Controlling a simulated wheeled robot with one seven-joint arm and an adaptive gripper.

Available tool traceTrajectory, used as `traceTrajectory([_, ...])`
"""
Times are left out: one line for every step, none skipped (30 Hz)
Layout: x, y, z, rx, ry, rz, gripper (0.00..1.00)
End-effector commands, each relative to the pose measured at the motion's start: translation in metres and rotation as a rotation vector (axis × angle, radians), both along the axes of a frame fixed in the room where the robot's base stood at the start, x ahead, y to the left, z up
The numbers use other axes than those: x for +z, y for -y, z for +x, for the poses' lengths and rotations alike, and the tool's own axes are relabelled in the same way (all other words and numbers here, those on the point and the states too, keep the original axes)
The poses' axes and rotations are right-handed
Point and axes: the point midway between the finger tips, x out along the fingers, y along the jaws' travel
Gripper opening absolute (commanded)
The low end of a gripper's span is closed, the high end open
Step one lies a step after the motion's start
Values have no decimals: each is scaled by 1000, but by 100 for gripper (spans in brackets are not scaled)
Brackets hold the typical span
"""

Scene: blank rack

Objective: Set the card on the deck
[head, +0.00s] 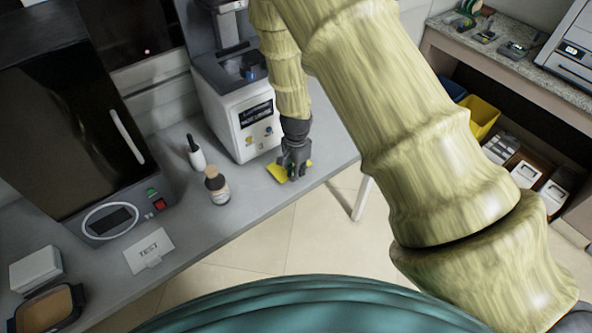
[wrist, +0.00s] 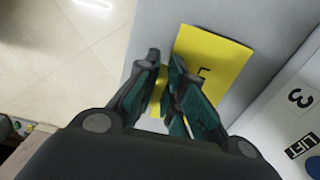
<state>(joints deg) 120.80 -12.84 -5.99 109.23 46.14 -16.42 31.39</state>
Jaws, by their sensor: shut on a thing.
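A yellow card (wrist: 207,65) with dark lettering shows in the wrist view, just beyond my gripper (wrist: 164,58). Its fingers are shut on a yellow part of the card, and they hide some of it. In the head view the yellow card (head: 277,173) shows beside my gripper (head: 291,177), at the front edge of the grey bench near the white machine. I cannot tell whether the card touches the bench top. A white card marked TEST (head: 149,247) lies farther left on the bench. Which surface is the deck is not clear.
The white machine (head: 238,118) stands behind my gripper. A small brown-topped bottle (head: 217,188) and a white bottle with a dark top (head: 196,155) stand to its left. A black-fronted unit (head: 70,130) fills the bench's left. Bare bench (head: 245,205) lies between bottle and gripper.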

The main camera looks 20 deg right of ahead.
Motion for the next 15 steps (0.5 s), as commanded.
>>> traceTrajectory([-3, 0, 0, -1, 0, 1, 0])
traceTrajectory([-6, 0, 0, -1, 0, 0, 0])
traceTrajectory([-5, 0, 1, 0, 1, 0, 0])
traceTrajectory([-7, 0, 1, 0, 1, 0, 0])
traceTrajectory([-8, 0, 1, 0, 1, 0, 0])
traceTrajectory([-10, 0, 0, 0, 1, 0, 0])
traceTrajectory([-12, 0, 0, 0, 1, 0, 0])
traceTrajectory([-12, 0, 0, 0, 1, 0, 0])
traceTrajectory([-13, 0, 0, 0, 1, -1, 0])
traceTrajectory([-14, 0, 0, 0, 1, -1, 0])
traceTrajectory([-14, 0, 1, 1, 2, 0, 0])
traceTrajectory([-14, 0, 1, 1, 2, 0, 0])
traceTrajectory([-14, 0, 1, 1, 2, 0, 0])
traceTrajectory([-14, 0, 1, 1, 2, 0, 0])
traceTrajectory([-14, 0, 1, 0, 2, 0, 0])
